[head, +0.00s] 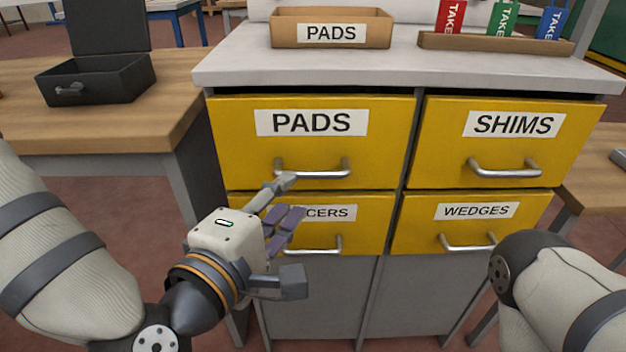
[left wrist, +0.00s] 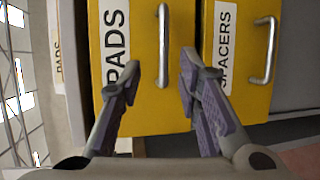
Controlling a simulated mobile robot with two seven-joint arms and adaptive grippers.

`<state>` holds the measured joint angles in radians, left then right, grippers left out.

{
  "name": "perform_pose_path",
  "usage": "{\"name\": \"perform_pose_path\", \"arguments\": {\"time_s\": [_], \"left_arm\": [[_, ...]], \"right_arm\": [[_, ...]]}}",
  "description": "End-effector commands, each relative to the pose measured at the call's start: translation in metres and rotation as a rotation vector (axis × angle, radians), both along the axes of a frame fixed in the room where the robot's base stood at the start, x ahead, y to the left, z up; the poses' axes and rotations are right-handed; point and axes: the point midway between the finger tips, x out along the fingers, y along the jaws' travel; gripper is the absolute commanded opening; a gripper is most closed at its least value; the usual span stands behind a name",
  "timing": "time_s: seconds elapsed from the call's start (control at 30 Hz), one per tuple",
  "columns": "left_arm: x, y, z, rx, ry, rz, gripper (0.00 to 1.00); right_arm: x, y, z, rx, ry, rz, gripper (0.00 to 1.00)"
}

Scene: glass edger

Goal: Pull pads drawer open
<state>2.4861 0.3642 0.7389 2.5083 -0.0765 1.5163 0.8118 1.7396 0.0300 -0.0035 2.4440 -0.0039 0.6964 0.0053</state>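The yellow PADS drawer (head: 240,155) is at the upper left of the cabinet, and its front looks flush with its neighbour. Its silver bar handle (head: 313,173) runs across below the label; in the left wrist view the handle (left wrist: 163,60) stands upright in the picture. My left gripper (head: 290,232) is open and empty in front of the cabinet, below the PADS handle and over part of the lower-left drawer. In the left wrist view the gripper's fingers (left wrist: 160,75) are spread, with the handle's near end between and beyond them. My right gripper is out of view.
The SHIMS drawer (head: 445,150), WEDGES drawer (head: 415,235) and SPACERS drawer (left wrist: 222,85) surround it. A cardboard PADS bin (head: 285,30) and a brown tray (head: 470,43) stand on the worktop. A wooden table with an open black case (head: 110,82) is at left.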

Motion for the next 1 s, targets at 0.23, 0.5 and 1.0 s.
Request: {"name": "perform_pose_path", "arguments": {"time_s": [0.23, 0.5, 1.0], "left_arm": [[0.06, -0.025, -0.015, 0.004, 0.004, 0.002, 0.32], [0.085, -0.036, -0.021, 0.005, 0.007, 0.0, 0.32], [0.086, -0.036, -0.021, 0.005, 0.008, 0.0, 0.0]], "right_arm": [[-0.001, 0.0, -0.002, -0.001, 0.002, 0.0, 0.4], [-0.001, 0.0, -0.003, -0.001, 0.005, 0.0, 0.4], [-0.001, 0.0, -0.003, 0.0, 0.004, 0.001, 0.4]]}}
